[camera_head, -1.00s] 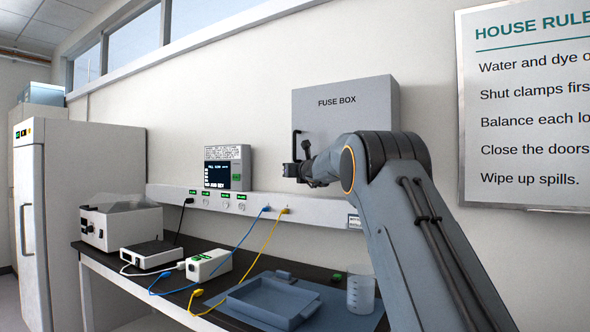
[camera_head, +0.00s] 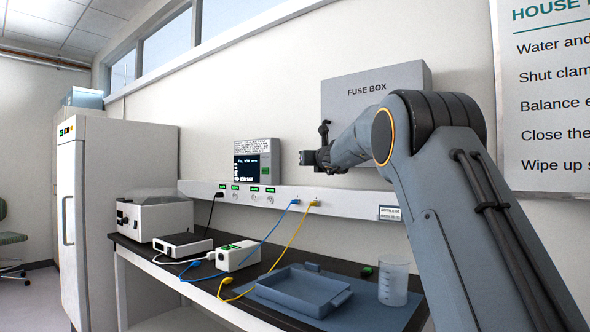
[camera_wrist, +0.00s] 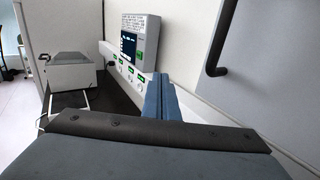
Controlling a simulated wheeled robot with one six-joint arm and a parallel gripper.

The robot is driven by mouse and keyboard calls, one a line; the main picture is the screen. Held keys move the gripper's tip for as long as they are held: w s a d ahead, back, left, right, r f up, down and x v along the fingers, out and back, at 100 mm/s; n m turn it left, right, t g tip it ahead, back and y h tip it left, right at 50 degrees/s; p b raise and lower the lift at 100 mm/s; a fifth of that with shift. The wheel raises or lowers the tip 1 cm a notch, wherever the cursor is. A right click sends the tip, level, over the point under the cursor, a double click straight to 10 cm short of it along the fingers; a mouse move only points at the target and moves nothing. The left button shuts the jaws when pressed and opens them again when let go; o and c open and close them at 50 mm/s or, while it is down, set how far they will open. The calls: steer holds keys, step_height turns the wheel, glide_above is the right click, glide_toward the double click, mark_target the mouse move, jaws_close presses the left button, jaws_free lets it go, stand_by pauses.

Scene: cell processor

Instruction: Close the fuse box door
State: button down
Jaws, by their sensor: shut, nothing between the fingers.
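The grey fuse box (camera_head: 365,85) hangs on the back wall, with FUSE BOX lettered on its front. Its front looks flat, and I see no open gap in the head view, though my arm covers its lower part. In the wrist view the grey door panel (camera_wrist: 275,85) fills the right side, with a black bar handle (camera_wrist: 220,40) on it. My gripper (camera_head: 304,158) is shut and empty, just left of the box's lower left side. In the wrist view its blue fingers (camera_wrist: 162,98) are together, left of the handle and apart from it.
A wall rail (camera_head: 285,199) with sockets and cables runs below the box. A display unit (camera_head: 256,161) is on the wall to the left. The bench below holds a blue tray (camera_head: 302,290), a beaker (camera_head: 393,282) and several devices.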

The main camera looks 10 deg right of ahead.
steer(key=s+a+b, duration=0.4)
steer(key=s+a, duration=0.1)
steer(key=shift+s+a+b, duration=0.2)
steer(key=shift+a+b, duration=0.1)
steer(key=shift+a, duration=0.05)
steer(key=s+a+f+n+g+y+p, duration=0.15)
steer(key=s+a+f+n+g, duration=0.25)
steer(key=s+f+n, duration=0.8)
steer(key=s+a+f+n+g+y+p, duration=0.1)
steer(key=s+a+f+n+g+p, duration=0.4)
steer(key=f, duration=1.1)
steer(key=s+d+f+n+g+h, duration=0.1)
steer(key=s+f+n, duration=0.5)
steer(key=s, duration=0.7)
steer(key=s+d+f+n+g+h+p, duration=0.1)
steer(key=s+d+f+n+g, duration=0.3)
steer(key=s, duration=0.9)
steer(key=s+d+f+n+g+h+p, duration=0.1)
steer(key=s+d+f+n+g+h, duration=0.1)
steer(key=s+f+n, duration=0.5)
steer(key=s+d+g, duration=0.1)
steer(key=s+g, duration=0.1)
steer(key=s, duration=0.4)
steer(key=shift+s+f+n, duration=0.25)
steer(key=shift+f+n, duration=0.1)
steer(key=shift+n, duration=0.05)
steer(key=shift+d, duration=0.1)
